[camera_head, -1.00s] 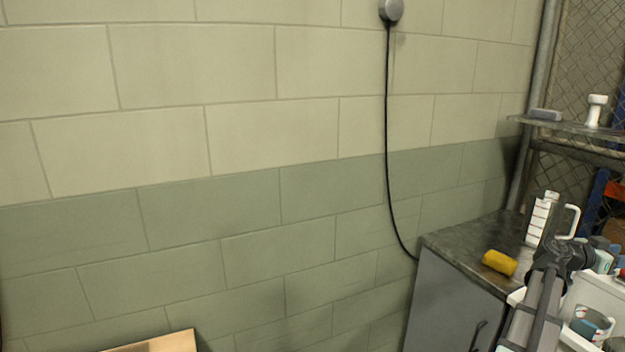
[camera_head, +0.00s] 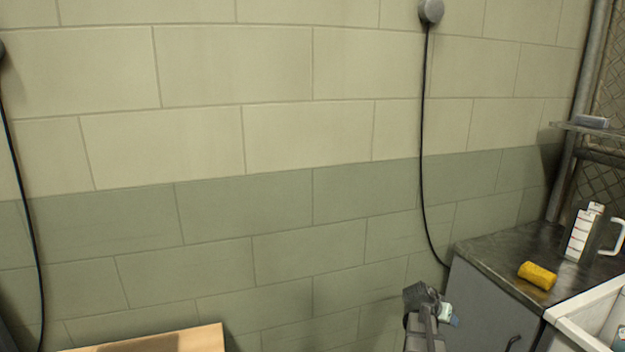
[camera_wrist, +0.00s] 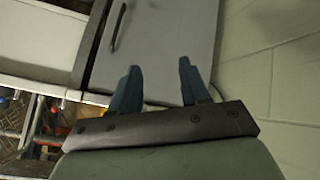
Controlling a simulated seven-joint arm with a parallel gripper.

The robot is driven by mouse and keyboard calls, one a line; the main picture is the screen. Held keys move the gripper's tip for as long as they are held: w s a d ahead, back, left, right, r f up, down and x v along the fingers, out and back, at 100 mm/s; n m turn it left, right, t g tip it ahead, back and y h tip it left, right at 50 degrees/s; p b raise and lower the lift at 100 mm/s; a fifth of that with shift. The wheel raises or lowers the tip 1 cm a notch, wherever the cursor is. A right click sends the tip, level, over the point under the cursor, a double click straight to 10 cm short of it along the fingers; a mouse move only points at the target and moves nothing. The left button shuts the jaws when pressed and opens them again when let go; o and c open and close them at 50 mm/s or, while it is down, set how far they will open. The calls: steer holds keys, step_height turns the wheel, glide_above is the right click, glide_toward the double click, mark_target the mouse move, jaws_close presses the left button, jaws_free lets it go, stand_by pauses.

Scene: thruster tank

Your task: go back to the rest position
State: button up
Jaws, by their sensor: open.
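My gripper (camera_wrist: 158,72) shows in the wrist view with its two blue-grey fingers apart and nothing between them. Beyond the fingers is the front of a grey cabinet (camera_wrist: 165,35) with a dark handle. In the head view, my arm shows low in the picture, right of the middle, in front of the wall and left of the grey cabinet (camera_head: 480,305). The finger gap is too small to make out there.
A white basin edge (camera_head: 575,325) is at lower right. A wooden surface (camera_head: 205,339) is at lower left. Black cables hang on the block wall.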

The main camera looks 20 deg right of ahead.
steer(key=w+a+f+n+y, duration=0.25)
steer(key=a+f, duration=0.25)
steer(key=a, duration=0.6)
steer(key=w+a+f+n+y, duration=0.1)
steer(key=a+f+n+y, duration=0.3)
steer(key=a, duration=0.6)
steer(key=s+a+f+n+y, duration=0.1)
steer(key=s+a+f+n, duration=0.15)
steer(key=a, duration=0.55)
steer(key=s+a+f+n, duration=0.1)
steer(key=a+f, duration=0.2)
steer(key=a, duration=0.5)
steer(key=s+a+f+n+y, duration=0.1)
steer(key=s+a+f, duration=0.15)
steer(key=a, duration=0.55)
steer(key=s+f+g, duration=0.4)
steer(key=s+f, duration=0.6)
steer(key=s, duration=0.5)
steer(key=s+f+g, duration=0.3)
steer(key=s+f, duration=0.7)
steer(key=s, duration=0.4)
steer(key=shift+s+a+f+g, duration=0.25)
steer(key=shift+s+f+g, duration=0.1)
steer(key=shift+g, duration=0.05)
